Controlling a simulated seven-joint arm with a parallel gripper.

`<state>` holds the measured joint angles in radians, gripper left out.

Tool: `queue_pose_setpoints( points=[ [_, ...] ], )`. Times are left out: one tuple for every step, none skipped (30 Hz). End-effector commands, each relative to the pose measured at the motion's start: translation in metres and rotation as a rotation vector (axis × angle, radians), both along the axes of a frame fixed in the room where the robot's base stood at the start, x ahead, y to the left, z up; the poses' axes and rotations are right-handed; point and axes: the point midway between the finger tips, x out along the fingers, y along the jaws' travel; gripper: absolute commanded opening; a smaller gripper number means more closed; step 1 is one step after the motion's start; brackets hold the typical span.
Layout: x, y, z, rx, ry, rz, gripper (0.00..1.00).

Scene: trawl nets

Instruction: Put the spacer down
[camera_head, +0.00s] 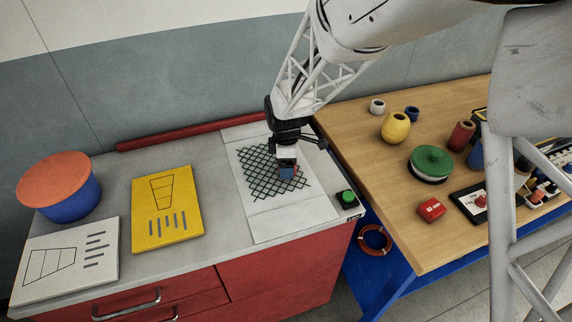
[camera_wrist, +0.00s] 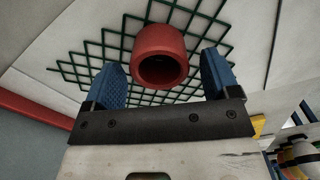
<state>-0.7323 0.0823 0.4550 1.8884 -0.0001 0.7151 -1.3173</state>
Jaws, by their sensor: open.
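The spacer, a short red hollow cylinder (camera_wrist: 160,42), shows in the wrist view with its open end facing the camera. It is over the green net (camera_wrist: 82,68), between my two blue fingers, with a gap on each side. My gripper (camera_wrist: 163,62) is open around it and does not grip it. In the head view my gripper (camera_head: 287,175) points down, low over the green net (camera_head: 260,175) on its white sheet (camera_head: 285,221). Only a small bit of red shows there beside the fingers; the rest of the spacer is hidden. I cannot see its contact with the net.
A green button (camera_head: 346,197) sits right of the sheet. Yellow (camera_head: 167,222) and white (camera_head: 70,262) cards and a blue tub with orange lid (camera_head: 62,190) are left. The wooden table (camera_head: 372,150) at right holds a yellow pot (camera_head: 396,127) and several other items.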

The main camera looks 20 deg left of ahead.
Motion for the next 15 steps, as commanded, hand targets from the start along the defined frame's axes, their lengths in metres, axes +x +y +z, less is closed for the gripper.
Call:
queue_pose_setpoints(
  points=[
    [0.0,0.0,0.006,0.002,-0.002,0.0,0.82],
    [0.0,0.0,0.01,0.002,-0.001,0.0,0.82],
    [0.0,0.0,0.015,0.001,-0.002,0.0,0.82],
    [0.0,0.0,0.019,0.001,-0.002,0.0,0.82],
    [0.0,0.0,0.023,0.002,-0.001,0.0,0.82],
    [0.0,0.0,0.029,0.002,-0.001,0.0,0.82],
    [0.0,0.0,0.034,0.0,-0.001,0.0,0.82],
    [0.0,0.0,0.039,0.0,-0.001,0.0,0.82],
    [0.0,0.0,0.046,0.002,-0.001,0.0,0.82],
    [0.0,0.0,0.051,0.002,-0.001,0.0,0.82],
    [0.0,0.0,0.055,0.0,-0.001,0.0,0.82],
    [0.0,0.0,0.062,0.0,-0.001,0.0,0.82],
    [0.0,0.0,0.067,0.001,-0.002,0.0,0.82],
    [0.0,0.0,0.071,0.0,-0.001,0.0,0.82],
    [0.0,0.0,0.077,0.0,-0.001,0.0,0.82]
  ],
)
